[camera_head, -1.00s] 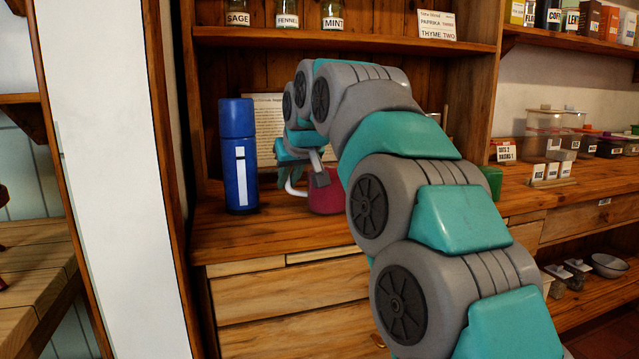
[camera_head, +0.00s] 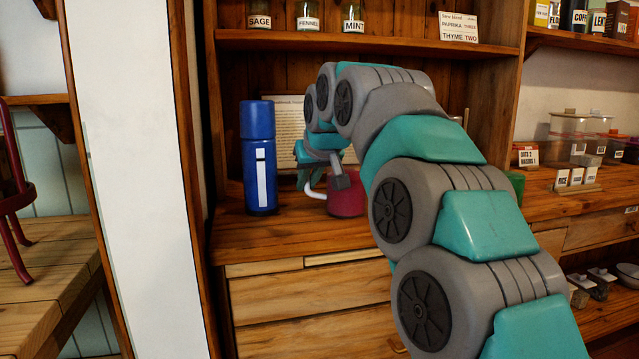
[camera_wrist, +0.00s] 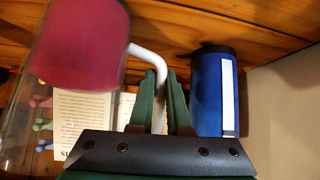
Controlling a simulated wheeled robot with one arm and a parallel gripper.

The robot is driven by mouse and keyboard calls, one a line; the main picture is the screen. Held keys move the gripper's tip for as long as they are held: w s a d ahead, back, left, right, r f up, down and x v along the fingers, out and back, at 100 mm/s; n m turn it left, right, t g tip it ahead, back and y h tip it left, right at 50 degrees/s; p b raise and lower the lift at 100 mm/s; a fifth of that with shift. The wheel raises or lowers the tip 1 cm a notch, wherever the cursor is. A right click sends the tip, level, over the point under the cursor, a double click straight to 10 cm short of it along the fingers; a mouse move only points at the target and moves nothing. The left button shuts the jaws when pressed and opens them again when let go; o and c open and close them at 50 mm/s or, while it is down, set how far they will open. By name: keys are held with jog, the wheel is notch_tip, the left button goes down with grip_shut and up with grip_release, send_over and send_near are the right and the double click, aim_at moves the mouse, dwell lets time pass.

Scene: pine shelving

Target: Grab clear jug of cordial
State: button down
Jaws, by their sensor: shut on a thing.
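The clear jug of cordial (camera_head: 347,203), with deep red liquid in it, is at the cabinet counter, right of the blue flask (camera_head: 258,160). Its white handle (camera_head: 312,190) points left. My gripper (camera_head: 318,180) is at the handle. In the wrist view, which looks upside down, the jug (camera_wrist: 82,45) fills the upper left. My gripper's green fingers (camera_wrist: 160,88) are shut on the white handle (camera_wrist: 150,58). My arm hides the jug's upper part in the head view. I cannot tell whether its base touches the counter.
The blue flask also stands close by in the wrist view (camera_wrist: 213,90). A printed sheet (camera_head: 290,120) is behind the jug. A shelf with spice jars (camera_head: 308,15) runs above. A white post (camera_head: 130,150) is at the left. The counter front (camera_head: 260,240) is clear.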

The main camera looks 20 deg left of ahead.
jog(key=shift+r, duration=0.25)
jog(key=shift+r, duration=1.45)
jog(key=s+d+r+b, duration=0.1)
jog(key=s+d+b, duration=0.2)
jog(key=s+d, duration=0.8)
jog(key=shift+d+r, duration=0.15)
jog(key=shift+r, duration=0.2)
